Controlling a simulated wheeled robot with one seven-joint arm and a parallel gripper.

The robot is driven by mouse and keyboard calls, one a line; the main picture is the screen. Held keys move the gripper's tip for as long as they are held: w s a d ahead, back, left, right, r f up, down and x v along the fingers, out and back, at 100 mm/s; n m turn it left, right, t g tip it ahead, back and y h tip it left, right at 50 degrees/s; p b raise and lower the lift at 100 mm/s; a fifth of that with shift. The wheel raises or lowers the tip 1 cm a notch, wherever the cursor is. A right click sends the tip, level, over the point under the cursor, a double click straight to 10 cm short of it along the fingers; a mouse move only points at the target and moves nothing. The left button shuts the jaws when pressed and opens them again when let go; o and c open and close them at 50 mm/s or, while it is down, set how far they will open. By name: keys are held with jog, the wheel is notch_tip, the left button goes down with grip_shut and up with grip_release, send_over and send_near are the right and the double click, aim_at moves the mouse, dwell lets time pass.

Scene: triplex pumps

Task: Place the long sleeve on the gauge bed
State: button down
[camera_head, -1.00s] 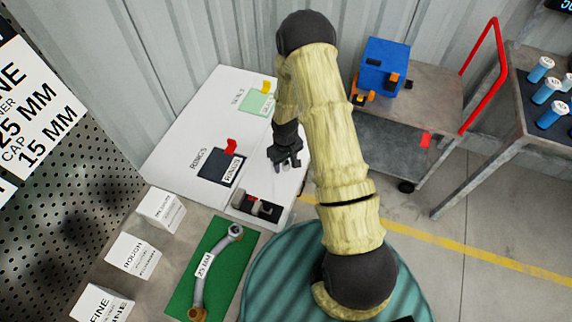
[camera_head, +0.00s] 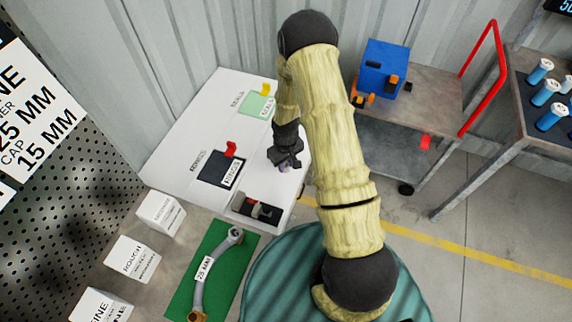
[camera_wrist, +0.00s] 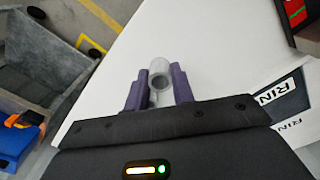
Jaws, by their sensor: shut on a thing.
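My gripper (camera_head: 286,164) is over the white table's right part in the head view. In the wrist view its two purple fingers (camera_wrist: 160,92) are shut on a pale grey hollow sleeve (camera_wrist: 159,74), whose open round end faces the camera. The sleeve is small and mostly hidden in the head view. Whether it touches the table is hard to tell. A black fixture (camera_head: 256,209) with red and grey pieces stands at the table's front edge, below my gripper in the picture. It may be the gauge bed, but I see no readable label on it.
The white table (camera_head: 190,130) holds a dark RINGS mat (camera_head: 213,172) with a red piece and a green mat (camera_head: 262,107) with a yellow piece. A green board (camera_head: 225,270) carries a curved grey part. A cart with a blue box (camera_head: 383,65) stands right.

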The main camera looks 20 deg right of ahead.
aim_at(286, 164)
notch_tip(286, 164, up, 10)
jog(key=shift+f+b, duration=0.25)
jog(key=shift+b, duration=0.2)
dwell(0.4)
notch_tip(286, 164, down, 8)
jog(key=m, duration=0.4)
jog(key=shift+f, duration=0.2)
jog(key=shift+a, duration=0.1)
